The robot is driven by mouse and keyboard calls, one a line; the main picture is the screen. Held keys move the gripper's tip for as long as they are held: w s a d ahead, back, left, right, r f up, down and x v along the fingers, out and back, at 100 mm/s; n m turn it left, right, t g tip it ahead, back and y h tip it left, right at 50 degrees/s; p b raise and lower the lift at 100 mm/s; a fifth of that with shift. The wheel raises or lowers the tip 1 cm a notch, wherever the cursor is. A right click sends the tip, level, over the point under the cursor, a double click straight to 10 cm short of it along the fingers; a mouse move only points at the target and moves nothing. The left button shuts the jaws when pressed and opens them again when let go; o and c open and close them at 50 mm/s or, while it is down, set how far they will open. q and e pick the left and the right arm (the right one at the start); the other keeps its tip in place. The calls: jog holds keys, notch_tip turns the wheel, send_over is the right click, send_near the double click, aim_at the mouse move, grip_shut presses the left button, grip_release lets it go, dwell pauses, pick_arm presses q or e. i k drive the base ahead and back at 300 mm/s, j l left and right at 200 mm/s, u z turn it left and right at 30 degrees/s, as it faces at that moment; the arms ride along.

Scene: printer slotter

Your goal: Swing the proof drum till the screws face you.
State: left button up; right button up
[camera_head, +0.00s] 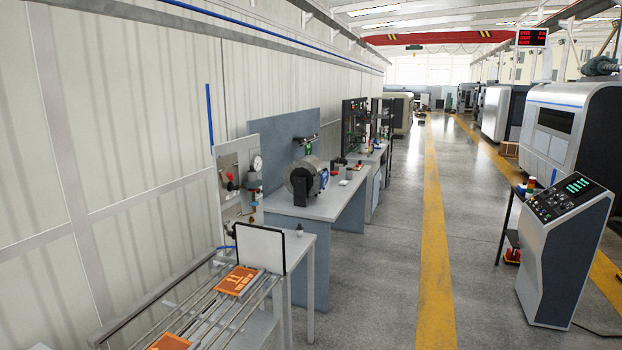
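The proof drum (306,176) appears to be the grey metal cylinder on a dark stand, on top of the grey workbench (325,204) left of the middle. Its rounded side and one end show from here, with a blue part (324,179) at its right end. It is too small and far to make out any screws. Neither of my grippers shows in the head view, and nothing of mine touches the drum.
A roller conveyor with orange sheets (236,280) and a white end plate (260,247) stands nearer, at lower left. A gauge panel (240,180) is by the wall. A control console (565,255) stands at right. The aisle floor (390,270) is clear.

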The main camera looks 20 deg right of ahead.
aim_at(308, 166)
jog(key=i+l+z, duration=0.8)
jog(key=i+z, duration=0.15)
jog(key=i, duration=0.2)
jog(key=i+l+z, duration=0.1)
jog(key=i+z, duration=0.25)
jog(key=i+l, duration=0.1)
jog(key=i, duration=2.1)
